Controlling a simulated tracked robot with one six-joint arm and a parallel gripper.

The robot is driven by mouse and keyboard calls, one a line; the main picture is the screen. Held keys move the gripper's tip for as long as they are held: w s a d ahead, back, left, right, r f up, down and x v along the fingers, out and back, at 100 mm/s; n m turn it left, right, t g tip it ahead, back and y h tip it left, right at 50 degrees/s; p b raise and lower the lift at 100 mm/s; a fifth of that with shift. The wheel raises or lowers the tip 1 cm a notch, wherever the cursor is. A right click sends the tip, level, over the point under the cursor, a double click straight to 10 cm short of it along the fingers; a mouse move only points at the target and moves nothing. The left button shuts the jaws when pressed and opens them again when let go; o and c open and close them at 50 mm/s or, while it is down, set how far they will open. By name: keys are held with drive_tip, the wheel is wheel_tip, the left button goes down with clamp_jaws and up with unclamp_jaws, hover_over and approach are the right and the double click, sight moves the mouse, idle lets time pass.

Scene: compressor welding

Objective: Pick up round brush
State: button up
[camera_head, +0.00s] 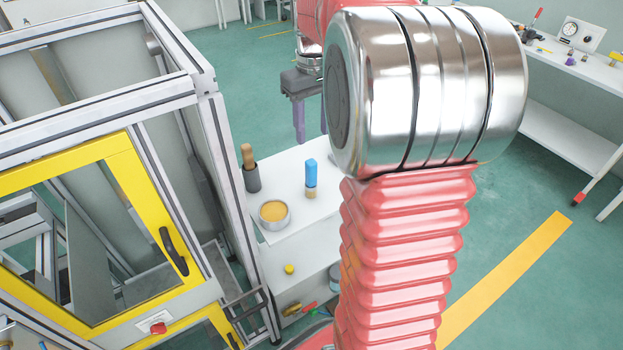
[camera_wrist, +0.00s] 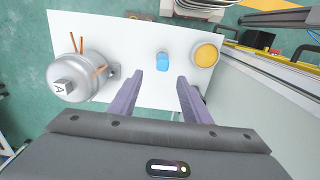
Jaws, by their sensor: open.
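A brush with a blue upper part (camera_head: 310,172) and a tan lower part stands upright on the white table (camera_head: 287,170); I take it for the round brush. In the wrist view its blue top (camera_wrist: 162,61) shows just beyond the gap between my fingers. My gripper (camera_wrist: 160,77) is open with nothing between its purple fingers. In the head view my gripper (camera_head: 311,132) hangs fingers down beyond the brush, partly hidden by my arm. A wooden-handled tool (camera_head: 248,157) stands in a dark grey cup (camera_head: 252,180) to the left.
A round tin with yellow contents (camera_head: 273,213) stands close to the brush. A silver compressor (camera_wrist: 77,78) with copper pipes is at the left in the wrist view. A metal-framed, yellow-doored cabinet (camera_head: 120,165) borders the table's left side in the head view.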

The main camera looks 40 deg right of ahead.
sight(311, 162)
wheel_tip(311, 162, down, 8)
drive_tip(key=shift+f, duration=0.1)
idle(0.4)
drive_tip(key=shift+f, duration=0.1)
drive_tip(key=shift+a+f, duration=0.15)
drive_tip(key=shift+f, duration=1.1)
drive_tip(key=shift+a+f, duration=0.15)
drive_tip(key=shift+f, duration=1.1)
drive_tip(key=shift+c, duration=0.5)
clamp_jaws()
